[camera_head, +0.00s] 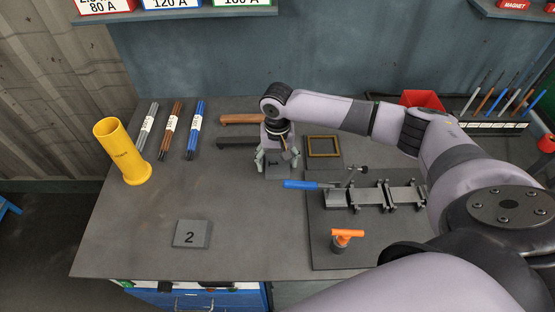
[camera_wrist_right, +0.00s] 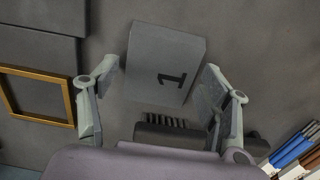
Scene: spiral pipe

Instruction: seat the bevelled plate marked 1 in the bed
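The grey plate marked 1 (camera_wrist_right: 158,62) lies flat on the table; in the head view (camera_head: 279,173) it is partly hidden under my right gripper. My right gripper (camera_head: 273,160) points down over it. In the right wrist view its fingers (camera_wrist_right: 161,72) are spread wide, one on each side of the plate, with nothing held; I cannot tell whether either touches it. A metal fixture with clamps (camera_head: 369,196), which looks like the bed, stands on a dark board to the right. A blue handle (camera_head: 301,184) sticks out at its left end. My left gripper is not in view.
The plate marked 2 (camera_head: 191,235) lies at front left. A yellow cylinder (camera_head: 124,152) and rod bundles stand or lie at left. A brown-handled brush (camera_head: 241,119), a yellow-edged frame (camera_head: 323,147) and an orange-handled tool (camera_head: 347,235) are around. The table's middle left is clear.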

